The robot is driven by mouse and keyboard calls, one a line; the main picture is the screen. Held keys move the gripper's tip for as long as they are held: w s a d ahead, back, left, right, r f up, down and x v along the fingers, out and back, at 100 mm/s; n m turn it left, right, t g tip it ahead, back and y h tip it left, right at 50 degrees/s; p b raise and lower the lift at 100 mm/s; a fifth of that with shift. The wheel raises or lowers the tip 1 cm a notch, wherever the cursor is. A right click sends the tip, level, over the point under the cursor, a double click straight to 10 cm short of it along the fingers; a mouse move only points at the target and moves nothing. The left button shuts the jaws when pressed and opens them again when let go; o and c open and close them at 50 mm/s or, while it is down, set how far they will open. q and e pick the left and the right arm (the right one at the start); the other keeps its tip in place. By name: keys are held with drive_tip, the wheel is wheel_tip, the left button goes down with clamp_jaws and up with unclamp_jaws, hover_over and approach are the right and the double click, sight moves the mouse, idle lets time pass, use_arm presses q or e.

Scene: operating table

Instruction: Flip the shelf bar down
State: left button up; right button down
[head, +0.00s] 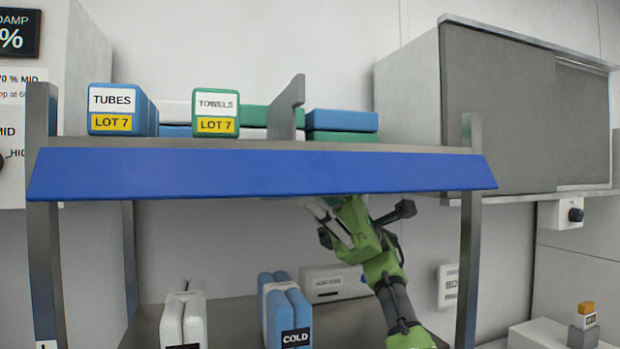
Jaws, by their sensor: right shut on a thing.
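The shelf bar (200,174) is a long blue panel along the front edge of the upper shelf. It slopes downward and outward, and its lower edge looks wider than its top edge. My right gripper (318,207), on a green and dark arm coming up from below, is at the bar's lower edge, right of the middle. It is shut on the bar; its fingertips are partly hidden behind the panel. My left gripper is out of view.
The upper shelf (380,143) holds a blue TUBES pack (120,109), a green TOWELS pack (215,112) and a grey divider (287,110). Below stand white packs (182,318) and blue COLD packs (285,308). Metal posts (468,240) flank the shelf; a grey cabinet (495,105) is right.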

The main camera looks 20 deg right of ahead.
idle(0.4)
drive_tip(key=c, duration=2.4)
unclamp_jaws()
drive_tip(key=shift+w+f, duration=0.1)
drive_tip(key=shift+c, duration=0.2)
